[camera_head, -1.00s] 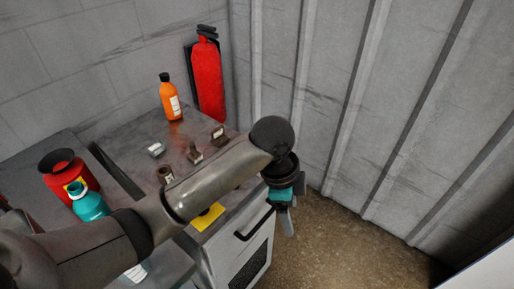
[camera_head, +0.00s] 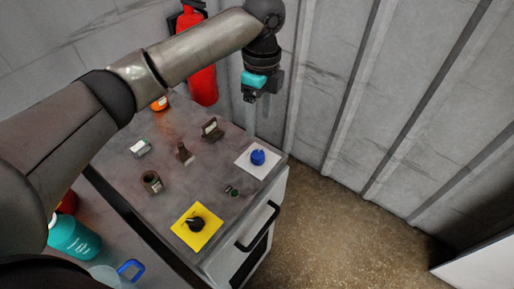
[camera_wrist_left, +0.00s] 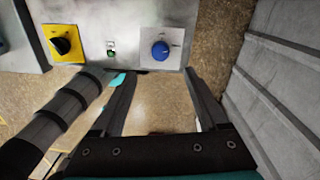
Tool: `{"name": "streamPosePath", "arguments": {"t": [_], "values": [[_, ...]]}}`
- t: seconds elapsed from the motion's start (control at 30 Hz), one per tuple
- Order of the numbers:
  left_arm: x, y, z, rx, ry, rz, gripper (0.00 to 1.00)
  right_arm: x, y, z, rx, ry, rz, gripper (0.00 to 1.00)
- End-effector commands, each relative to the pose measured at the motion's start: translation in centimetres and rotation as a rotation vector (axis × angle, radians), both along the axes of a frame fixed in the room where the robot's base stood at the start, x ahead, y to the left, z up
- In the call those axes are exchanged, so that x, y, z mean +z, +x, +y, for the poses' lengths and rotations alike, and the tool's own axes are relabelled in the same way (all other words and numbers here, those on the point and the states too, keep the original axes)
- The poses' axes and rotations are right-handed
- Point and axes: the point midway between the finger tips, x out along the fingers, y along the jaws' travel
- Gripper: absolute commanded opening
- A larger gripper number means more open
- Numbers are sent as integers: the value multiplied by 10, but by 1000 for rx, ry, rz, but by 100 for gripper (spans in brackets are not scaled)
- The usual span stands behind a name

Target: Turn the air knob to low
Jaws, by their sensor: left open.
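A blue knob (camera_head: 257,157) stands on a white plate at the right corner of the furnace top (camera_head: 215,165). A black knob (camera_head: 195,223) sits on a yellow plate nearer the front. The labels are too small to read, so I cannot tell which is the air knob. My left gripper (camera_head: 258,118) hangs open above and behind the blue knob, apart from it. In the left wrist view the blue knob (camera_wrist_left: 160,50) shows just beyond the gap between the open fingers (camera_wrist_left: 160,74), and the black knob (camera_wrist_left: 61,45) is at upper left. My right gripper is not in view.
A small green-and-black switch (camera_head: 231,191) lies between the knobs. Several small fittings, including a brown ring (camera_head: 151,182), stand left of them. A red extinguisher (camera_head: 203,85) hangs behind my arm. A teal bottle (camera_head: 75,240) is at lower left; the corrugated wall (camera_head: 400,100) is right.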

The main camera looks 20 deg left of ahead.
Motion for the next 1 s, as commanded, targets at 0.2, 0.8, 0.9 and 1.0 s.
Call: {"name": "streamPosePath", "arguments": {"t": [0.2, 0.8, 0.9, 1.0], "values": [[-52, -3, 1, 2, 1, 3, 76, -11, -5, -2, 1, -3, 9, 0], [-113, -6, 2, 1, 1, -2, 76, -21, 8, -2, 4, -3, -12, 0], [-113, -6, 2, 1, 0, -2, 76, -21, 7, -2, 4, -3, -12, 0], [-113, -6, 2, 1, 0, -2, 71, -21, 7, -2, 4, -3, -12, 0]]}}
